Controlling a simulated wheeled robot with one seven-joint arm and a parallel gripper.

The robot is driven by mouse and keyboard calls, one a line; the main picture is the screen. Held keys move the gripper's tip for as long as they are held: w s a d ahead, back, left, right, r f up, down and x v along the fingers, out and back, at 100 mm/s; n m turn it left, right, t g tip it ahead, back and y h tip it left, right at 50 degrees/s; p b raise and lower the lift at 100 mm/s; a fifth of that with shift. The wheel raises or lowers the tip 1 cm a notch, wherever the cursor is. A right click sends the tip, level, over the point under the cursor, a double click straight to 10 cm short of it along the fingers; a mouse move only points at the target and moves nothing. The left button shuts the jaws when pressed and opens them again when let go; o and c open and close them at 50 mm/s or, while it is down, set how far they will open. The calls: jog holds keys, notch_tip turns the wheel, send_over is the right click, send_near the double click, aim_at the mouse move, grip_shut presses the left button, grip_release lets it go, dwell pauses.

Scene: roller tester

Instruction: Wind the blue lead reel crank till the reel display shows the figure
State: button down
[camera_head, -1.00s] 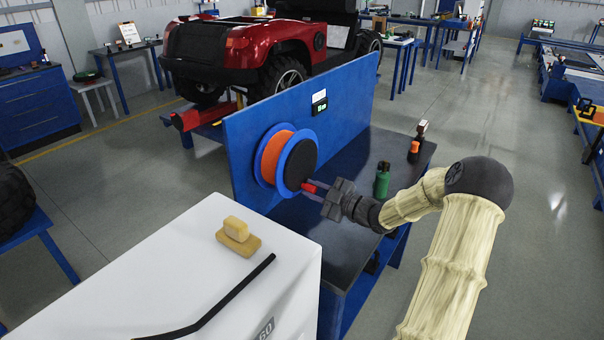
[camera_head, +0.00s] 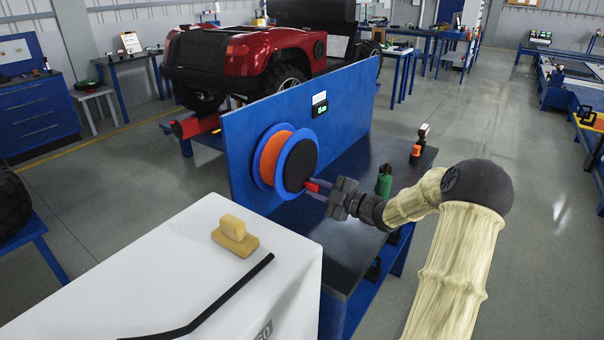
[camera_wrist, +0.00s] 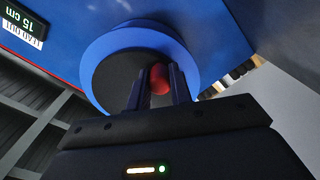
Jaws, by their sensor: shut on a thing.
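The lead reel (camera_head: 286,161) has blue flanges, an orange winding and a black disc face, and is mounted on a blue upright panel. Its crank knob (camera_head: 312,187) is red and sits at the lower right of the disc. My gripper (camera_head: 316,189) is shut on the knob; in the wrist view the red knob (camera_wrist: 159,79) lies between the two dark fingers. The reel display (camera_head: 319,110) is above the reel on the panel. In the wrist view the display (camera_wrist: 27,15) reads 15 cm, tilted, above a label with the words "LEAD OUT".
The dark bench top (camera_head: 350,225) carries a green bottle (camera_head: 384,180) and small orange-and-black items behind my arm. A white cabinet (camera_head: 170,275) with a yellow block (camera_head: 235,236) stands in front. A red vehicle (camera_head: 240,60) is behind the panel.

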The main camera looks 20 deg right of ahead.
aim_at(311, 174)
jog(key=n+b, duration=0.1)
jog(key=b, duration=0.1)
jog(key=w+d+r+n+b, duration=0.1)
jog(key=n+b, duration=0.1)
dwell(0.4)
jog(key=shift+d+f+n+b, duration=0.1)
jog(key=shift+f+n+b, duration=0.05)
jog(key=shift+n+b, duration=0.25)
jog(key=n+b, duration=0.1)
jog(key=d+n+b, duration=0.1)
jog(key=b, duration=0.1)
jog(key=shift+w+r, duration=0.3)
jog(key=shift+w, duration=0.05)
jog(key=shift+r+n+b, duration=0.2)
jog(key=shift+n+b, duration=0.25)
jog(key=shift+n, duration=0.05)
